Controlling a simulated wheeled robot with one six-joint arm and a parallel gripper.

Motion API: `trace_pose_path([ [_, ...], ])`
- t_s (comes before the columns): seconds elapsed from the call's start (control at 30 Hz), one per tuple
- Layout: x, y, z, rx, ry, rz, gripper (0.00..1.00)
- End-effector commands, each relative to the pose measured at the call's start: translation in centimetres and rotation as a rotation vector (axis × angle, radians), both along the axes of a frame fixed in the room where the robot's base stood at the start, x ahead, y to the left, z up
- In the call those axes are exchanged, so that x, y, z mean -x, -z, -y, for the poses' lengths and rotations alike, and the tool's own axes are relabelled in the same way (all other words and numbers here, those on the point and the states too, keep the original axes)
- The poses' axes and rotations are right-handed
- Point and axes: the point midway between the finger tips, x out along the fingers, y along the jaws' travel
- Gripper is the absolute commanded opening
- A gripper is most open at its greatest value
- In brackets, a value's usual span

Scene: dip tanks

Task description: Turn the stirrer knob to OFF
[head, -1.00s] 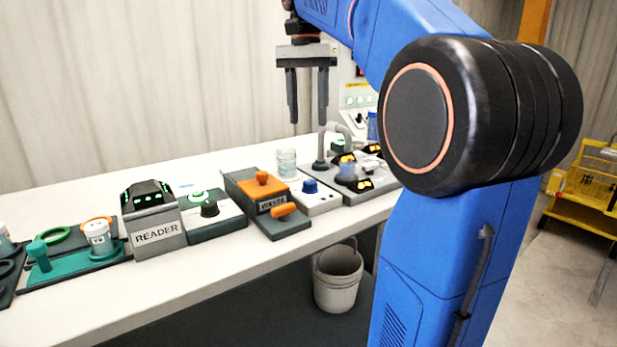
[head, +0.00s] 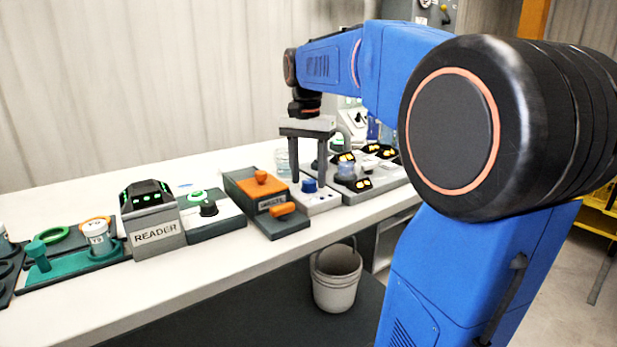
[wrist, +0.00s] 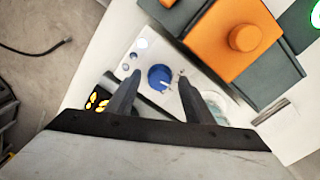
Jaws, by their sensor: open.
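The stirrer knob is likely the blue round knob (head: 309,186) on a white control box (head: 325,201) on the bench. In the wrist view the blue knob (wrist: 160,78) lies between and beyond my fingertips, with a white pointer mark on its top. The labels around it are too small to read. My gripper (head: 309,172) is open and points down above the box, with nothing between its fingers. In the wrist view my gripper (wrist: 155,86) straddles the knob's line of sight; I see no contact.
An orange-lidded WASTE box (head: 257,190) stands close left of the white box. A glass beaker (head: 281,161) is just behind. Dark units with yellow lights (head: 359,184) stand close right. A READER (head: 155,235) is farther left. The bench's front edge is near.

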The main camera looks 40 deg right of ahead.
Motion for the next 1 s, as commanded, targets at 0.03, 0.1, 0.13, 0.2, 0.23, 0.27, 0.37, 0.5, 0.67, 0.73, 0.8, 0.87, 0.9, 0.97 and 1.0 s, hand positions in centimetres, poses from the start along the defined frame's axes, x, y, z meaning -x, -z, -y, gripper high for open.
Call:
trace_pose_path([
  [0.03, 0.04, 0.38, 0.0, 0.0, 0.0, 0.0, 0.48],
  [0.1, 0.05, 0.68, 0.0, 0.0, 0.0, 0.0, 0.48],
  [0.13, 0.05, 0.76, 0.0, 0.0, 0.0, 0.0, 0.48],
  [0.2, 0.05, 0.86, 0.01, 0.0, 0.0, 0.0, 0.48],
  [0.23, 0.05, 0.88, 0.01, 0.0, 0.0, 0.0, 0.48],
  [0.27, 0.05, 0.88, 0.01, 0.0, 0.0, 0.0, 0.48],
  [0.37, 0.05, 0.87, 0.01, 0.0, 0.0, 0.0, 0.48],
  [0.5, 0.05, 0.87, 0.01, 0.0, 0.0, 0.0, 0.29],
  [0.67, 0.04, 0.86, 0.01, 0.0, 0.0, 0.0, 0.07],
  [0.73, 0.04, 0.86, 0.01, 0.0, -0.002, 0.0, 0.07],
  [0.8, 0.05, 0.85, 0.01, 0.0, -0.008, 0.0, 0.07],
  [0.87, 0.05, 0.85, 0.01, 0.0, -0.018, 0.0, 0.07],
  [0.9, 0.05, 0.85, 0.01, 0.0, -0.03, 0.0, 0.07],
  [0.97, 0.06, 0.85, 0.01, 0.0, -0.052, 0.0, 0.07],
  [1.0, 0.06, 0.85, 0.01, 0.001, -0.071, 0.0, 0.07],
])
